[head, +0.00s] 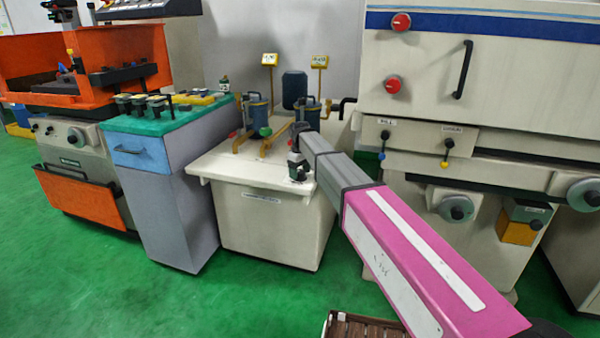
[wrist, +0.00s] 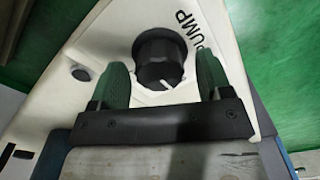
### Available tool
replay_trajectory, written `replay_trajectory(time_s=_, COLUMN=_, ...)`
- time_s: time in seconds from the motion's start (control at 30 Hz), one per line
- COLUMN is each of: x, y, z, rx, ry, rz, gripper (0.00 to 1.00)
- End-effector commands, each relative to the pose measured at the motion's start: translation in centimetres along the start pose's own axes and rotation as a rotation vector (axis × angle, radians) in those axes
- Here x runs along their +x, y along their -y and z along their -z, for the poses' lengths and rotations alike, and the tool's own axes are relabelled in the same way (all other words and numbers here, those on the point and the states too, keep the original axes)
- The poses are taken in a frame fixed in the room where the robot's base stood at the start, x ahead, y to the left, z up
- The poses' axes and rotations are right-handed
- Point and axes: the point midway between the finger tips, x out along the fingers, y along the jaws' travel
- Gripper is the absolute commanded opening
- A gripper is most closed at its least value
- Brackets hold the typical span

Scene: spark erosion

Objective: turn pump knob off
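The black pump knob (wrist: 160,55) sits on a cream panel with the printed word PUMP beside it. A white pointer line on the knob shows at its lower right side. My gripper (wrist: 161,62) is open, with one green finger on each side of the knob. A gap shows between each finger and the knob, so it is not gripped. In the head view my gripper (head: 298,167) is at the top front right corner of the cream tank unit (head: 268,222). The knob cannot be made out there.
Pump canisters (head: 256,113) and pipes stand on the tank unit behind my gripper. A blue-grey cabinet (head: 165,200) with a green top stands to the left. A large cream machine (head: 480,80) stands to the right. Green floor (head: 230,305) is open in front.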

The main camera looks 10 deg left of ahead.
Motion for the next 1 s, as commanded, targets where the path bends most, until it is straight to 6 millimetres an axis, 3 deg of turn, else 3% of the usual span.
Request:
replay_trajectory(time_s=0.27, x=-1.1, y=0.0, z=0.0, rx=0.001, ry=-0.001, rz=-0.001, gripper=0.72)
replay_trajectory(time_s=0.7, x=-8.7, y=0.0, z=0.1, rx=0.000, ry=-0.001, rz=-0.001, gripper=0.72)
replay_trajectory(time_s=1.0, x=-10.8, y=0.0, z=0.0, rx=0.000, ry=0.000, rz=0.000, gripper=0.72)
